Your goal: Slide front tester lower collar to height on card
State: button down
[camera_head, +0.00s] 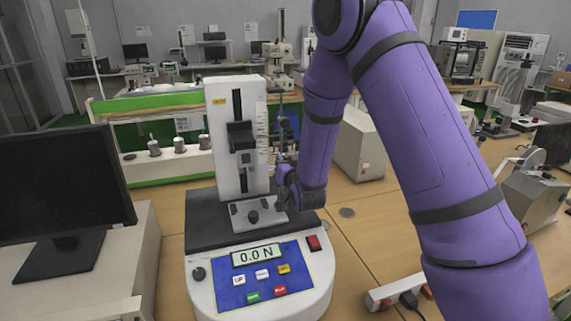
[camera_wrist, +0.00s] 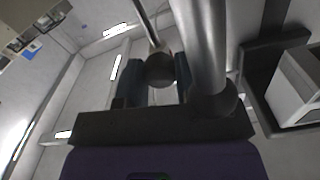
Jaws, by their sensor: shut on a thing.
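The front tester (camera_head: 258,225) stands on the bench, with a white column, dark base plate and a display reading 0.0 N. A thin upright rod (camera_head: 281,115) is just right of the column. My gripper (camera_head: 284,174) is low beside this rod, right of the column. In the wrist view my gripper (camera_wrist: 157,80) has its fingers on both sides of a small dark round part (camera_wrist: 160,68), seemingly the lower collar or its knob. A thick bright rod (camera_wrist: 203,45) with a dark round end passes close on the right. The collar is mostly hidden in the head view.
A marked strip (camera_head: 262,122) runs along the column's right edge; its figures are too small to read. A dark monitor (camera_head: 62,185) stands at left. A power strip (camera_head: 395,292) lies at right.

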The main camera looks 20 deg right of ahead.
notch_tip(320, 180, up, 2)
jog(key=c, duration=0.8)
grip_release()
jog(key=shift+s, duration=0.1)
jog(key=s, duration=1)
jog(key=shift+s, duration=0.3)
